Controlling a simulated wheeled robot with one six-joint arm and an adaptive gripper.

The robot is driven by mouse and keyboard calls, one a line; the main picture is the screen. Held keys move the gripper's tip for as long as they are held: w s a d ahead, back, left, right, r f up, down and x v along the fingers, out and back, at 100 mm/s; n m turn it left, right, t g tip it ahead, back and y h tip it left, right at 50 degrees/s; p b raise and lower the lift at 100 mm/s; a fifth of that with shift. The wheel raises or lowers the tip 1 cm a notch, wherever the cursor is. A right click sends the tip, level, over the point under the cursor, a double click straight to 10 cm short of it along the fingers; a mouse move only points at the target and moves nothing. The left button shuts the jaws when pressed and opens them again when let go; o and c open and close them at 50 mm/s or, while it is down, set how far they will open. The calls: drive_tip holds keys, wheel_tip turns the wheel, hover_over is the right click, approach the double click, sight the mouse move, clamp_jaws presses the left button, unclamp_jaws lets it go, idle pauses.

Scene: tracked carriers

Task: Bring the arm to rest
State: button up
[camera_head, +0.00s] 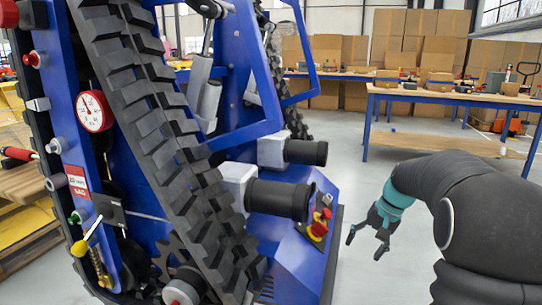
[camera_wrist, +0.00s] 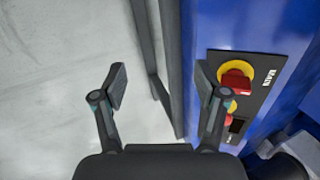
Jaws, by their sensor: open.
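My gripper (camera_head: 367,240) hangs at the right of the head view, at the end of my dark arm with a teal band. Its fingers are spread and nothing is between them. In the wrist view my gripper (camera_wrist: 160,87) also shows open and empty, above grey floor and a dark edge strip. A blue tracked carrier (camera_head: 310,235) stands left of it. Its panel with a red switch (camera_head: 321,222) on a yellow base is close to the gripper. In the wrist view the red switch (camera_wrist: 236,84) lies just right of the right finger; I cannot tell if they touch.
The carrier's black track (camera_head: 160,130), a gauge (camera_head: 94,111) and a yellow-knobbed lever (camera_head: 80,248) are at the left. Black cylinders (camera_head: 278,199) stick out towards my arm. A blue-framed workbench (camera_head: 450,97) and stacked cardboard boxes stand behind. Floor between carrier and arm is clear.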

drive_tip(key=s+a+r+n+t+h, duration=0.1)
drive_tip(key=s+a+r, duration=0.1)
drive_tip(key=s, duration=0.8)
drive_tip(key=s+a+r+n+t+h+p, duration=0.1)
drive_tip(key=s+a, duration=0.3)
drive_tip(key=s, duration=0.5)
drive_tip(key=s+a+r+n+t+h+p, duration=0.1)
drive_tip(key=s+a+r+n+t, duration=0.1)
drive_tip(key=s, duration=0.8)
drive_tip(key=shift+s+a+r+n+h, duration=0.35)
drive_tip(key=shift+a+r, duration=0.25)
drive_tip(key=shift+r, duration=0.35)
